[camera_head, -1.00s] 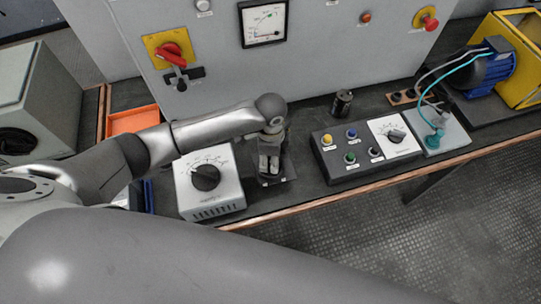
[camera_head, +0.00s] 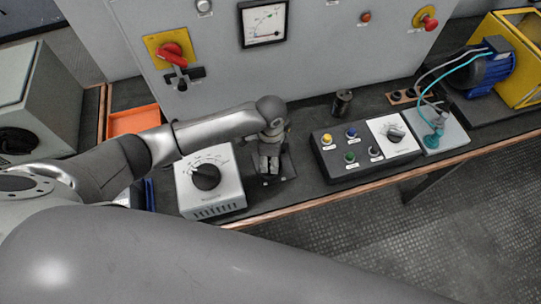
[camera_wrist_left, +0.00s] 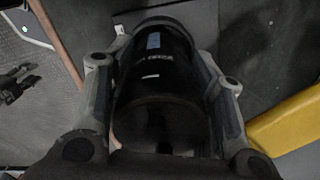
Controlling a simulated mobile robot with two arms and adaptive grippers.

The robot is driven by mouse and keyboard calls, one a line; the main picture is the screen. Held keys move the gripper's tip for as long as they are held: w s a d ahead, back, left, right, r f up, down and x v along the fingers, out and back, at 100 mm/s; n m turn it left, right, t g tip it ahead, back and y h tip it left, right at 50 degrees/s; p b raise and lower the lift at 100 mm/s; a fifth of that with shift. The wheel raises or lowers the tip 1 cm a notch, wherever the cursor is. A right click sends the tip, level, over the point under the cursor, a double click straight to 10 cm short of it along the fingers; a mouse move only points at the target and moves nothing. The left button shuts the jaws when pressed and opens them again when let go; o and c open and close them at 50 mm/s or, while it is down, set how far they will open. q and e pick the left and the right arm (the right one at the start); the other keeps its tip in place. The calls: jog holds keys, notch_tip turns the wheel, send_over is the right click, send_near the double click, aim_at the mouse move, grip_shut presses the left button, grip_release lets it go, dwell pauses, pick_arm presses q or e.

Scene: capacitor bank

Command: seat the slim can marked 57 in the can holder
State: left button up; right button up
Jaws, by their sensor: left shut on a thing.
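My left gripper (camera_head: 270,170) points down over the bench, between the white dial box and the button panel. In the left wrist view its two fingers lie on either side of a black can (camera_wrist_left: 160,85) and are shut on it. The can has small pale marks, but I cannot read a number. A dark plate (camera_head: 288,169), possibly the can holder's base, shows beside the gripper in the head view. The gripper hides most of it, and I cannot tell whether the can is in a holder.
Another dark can (camera_head: 342,103) stands behind the button panel (camera_head: 335,170). The white dial box (camera_head: 208,184) is left of the gripper, with an orange tray (camera_head: 133,119) farther left. The grey cabinet (camera_head: 330,60) rises behind. The bench's front edge (camera_head: 300,205) is close.

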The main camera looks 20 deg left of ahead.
pick_arm(q)
jog(key=shift+f+b, duration=0.45)
jog(key=shift+f, duration=0.75)
jog(key=o, duration=1.3)
jog(key=shift+o, duration=0.2)
notch_tip(320, 180, up, 8)
jog(key=shift+w+r, duration=0.1)
